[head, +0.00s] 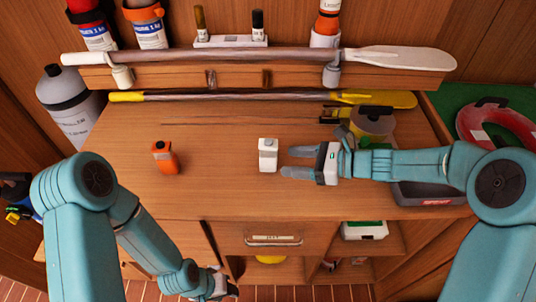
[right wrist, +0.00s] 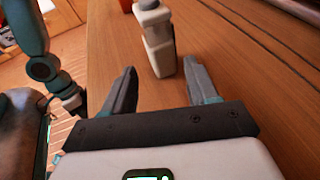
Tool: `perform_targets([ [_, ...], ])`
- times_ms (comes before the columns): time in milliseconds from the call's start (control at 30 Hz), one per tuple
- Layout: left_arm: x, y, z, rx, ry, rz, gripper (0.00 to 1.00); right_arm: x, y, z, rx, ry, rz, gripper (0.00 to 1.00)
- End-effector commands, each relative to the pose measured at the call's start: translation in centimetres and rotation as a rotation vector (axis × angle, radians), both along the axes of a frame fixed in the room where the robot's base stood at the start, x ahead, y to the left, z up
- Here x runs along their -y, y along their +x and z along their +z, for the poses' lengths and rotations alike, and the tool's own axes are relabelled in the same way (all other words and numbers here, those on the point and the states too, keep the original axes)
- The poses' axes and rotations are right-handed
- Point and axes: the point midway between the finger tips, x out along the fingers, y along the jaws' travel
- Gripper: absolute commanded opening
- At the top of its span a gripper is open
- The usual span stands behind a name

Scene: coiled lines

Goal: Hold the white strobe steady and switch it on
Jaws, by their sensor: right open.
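The white strobe (head: 268,156) stands upright on the wooden bench top, near its middle. It also shows in the right wrist view (right wrist: 157,38), ahead of my right fingertips. My right gripper (head: 286,161) points left at the strobe from its right side, with its fingers apart and empty. A small gap seems to lie between the fingertips and the strobe. My left gripper (head: 222,290) hangs low in front of the bench at the bottom of the head view. It is small and partly cut off, so its jaws cannot be read.
An orange device (head: 165,157) stands left of the strobe. Paddles (head: 200,57) lie along the back shelf. A grey bin (head: 428,195) and a round container (head: 372,121) stand to the right, near my right forearm. The bench between strobe and orange device is clear.

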Motion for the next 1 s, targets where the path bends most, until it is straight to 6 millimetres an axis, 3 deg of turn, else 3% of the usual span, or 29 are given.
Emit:
perform_targets([
  [200,0.0,0.0,-1.6,0.000,0.000,0.000,0.43,-3.3,1.0,-1.4,0.000,-0.001,0.002,0.58],
  [400,0.0,0.0,-2.2,0.000,0.000,0.000,0.43,-5.2,1.8,-1.9,-0.001,-0.001,0.001,0.58],
  [800,0.0,0.0,-2.3,0.000,0.000,0.000,0.43,-5.8,2.2,-1.9,0.000,-0.001,-0.001,0.58],
  [833,0.0,0.0,-2.3,0.000,0.000,0.000,0.43,-5.8,2.2,-1.9,0.000,-0.001,-0.001,0.55],
  [900,0.0,0.0,-2.3,0.000,0.000,0.000,0.43,-5.8,2.2,-1.9,0.000,-0.001,-0.001,0.34],
  [1000,0.0,0.0,-2.3,0.000,0.000,0.000,0.43,-5.8,2.2,-1.9,0.000,-0.001,-0.001,0.28],
])
